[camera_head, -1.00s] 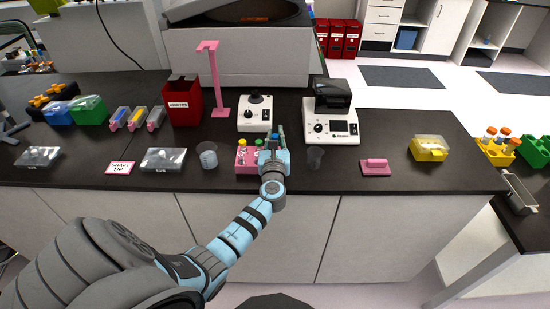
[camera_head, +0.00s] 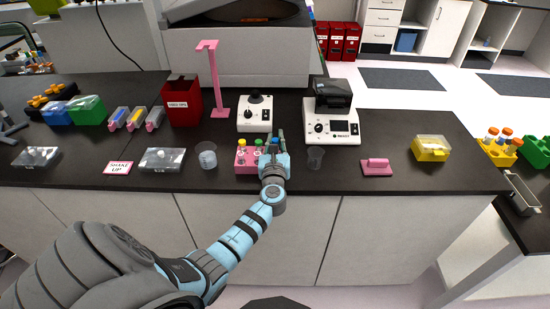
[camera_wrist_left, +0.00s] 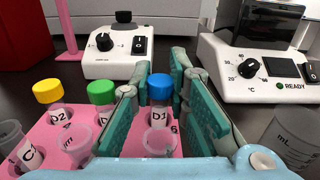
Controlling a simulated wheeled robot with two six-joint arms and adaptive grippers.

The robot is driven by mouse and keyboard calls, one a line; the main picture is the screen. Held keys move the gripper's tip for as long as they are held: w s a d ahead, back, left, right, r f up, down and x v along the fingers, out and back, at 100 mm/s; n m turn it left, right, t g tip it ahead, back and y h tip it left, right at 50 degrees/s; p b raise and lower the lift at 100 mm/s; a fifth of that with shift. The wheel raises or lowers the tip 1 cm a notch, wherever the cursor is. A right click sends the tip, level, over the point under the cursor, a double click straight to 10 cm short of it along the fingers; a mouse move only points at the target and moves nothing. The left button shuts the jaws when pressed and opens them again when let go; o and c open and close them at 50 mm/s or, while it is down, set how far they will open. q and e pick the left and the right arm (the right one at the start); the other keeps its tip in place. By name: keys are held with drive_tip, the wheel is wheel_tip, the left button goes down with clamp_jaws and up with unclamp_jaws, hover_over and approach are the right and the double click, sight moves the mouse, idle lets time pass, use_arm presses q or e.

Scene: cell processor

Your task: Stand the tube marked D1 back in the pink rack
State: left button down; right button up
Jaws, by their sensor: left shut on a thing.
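The D1 tube (camera_wrist_left: 158,106) has a blue cap and stands upright between the teal finger pads of my left gripper (camera_wrist_left: 158,112), which is shut on it. Its blue cap also shows in the head view (camera_head: 275,141). The tube is over or in the pink rack (camera_head: 243,168); its lower end is hidden, so I cannot tell how deep it sits. In the wrist view the rack (camera_wrist_left: 40,145) also holds a yellow-capped tube D2 (camera_wrist_left: 54,112) and a green-capped tube (camera_wrist_left: 101,105). My right gripper is not in view.
A small clear cup (camera_head: 315,158) is close right of my gripper, a beaker (camera_head: 207,155) left of the rack.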

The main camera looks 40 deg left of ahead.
use_arm(q)
drive_tip(key=shift+f+b, duration=0.3)
drive_tip(key=shift+f, duration=0.15)
drive_tip(key=c, duration=1.5)
unclamp_jaws()
drive_tip(key=shift+o, duration=0.2)
wheel_tip(320, 180, up, 10)
drive_tip(key=shift+r, duration=0.1)
